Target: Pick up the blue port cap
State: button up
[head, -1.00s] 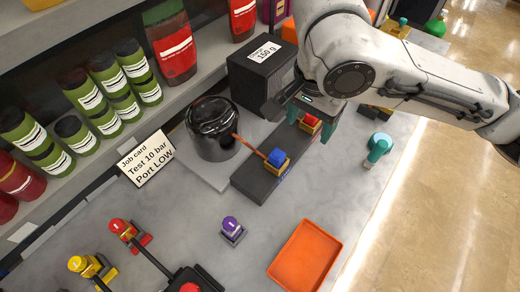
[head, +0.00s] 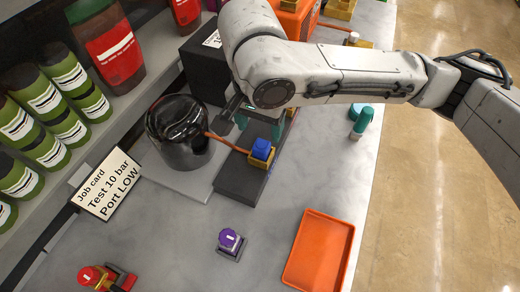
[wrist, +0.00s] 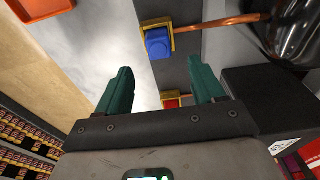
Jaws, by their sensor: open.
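The blue port cap (head: 262,148) sits on a yellow fitting on the dark manifold block (head: 240,185), with an orange-brown pipe running from it. In the wrist view the blue cap (wrist: 158,42) lies just beyond the fingertips, roughly midway between them. My gripper (head: 264,120) is above the block, just behind the blue cap in the head view, partly hidden by my arm. In the wrist view my gripper (wrist: 160,68) has its teal fingers apart with nothing held. A red cap (wrist: 171,103) shows lower down between the fingers.
A black glossy vessel (head: 178,135) stands left of the block. A purple cap (head: 229,240), a red valve (head: 98,278) and an orange tray (head: 319,250) are in front. A teal object (head: 361,121) stands right. The bench between block and tray is clear.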

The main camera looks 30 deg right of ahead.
aim_at(261, 145)
jog(key=shift+w+d+f, duration=0.1)
jog(key=shift+d+f, duration=0.05)
jog(key=shift+f, duration=1.6)
jog(key=shift+d+f, duration=0.1)
jog(key=shift+f, duration=1.65)
jog(key=c, duration=1.1)
jog(key=shift+r, duration=0.2)
jog(key=shift+c, duration=0.2)
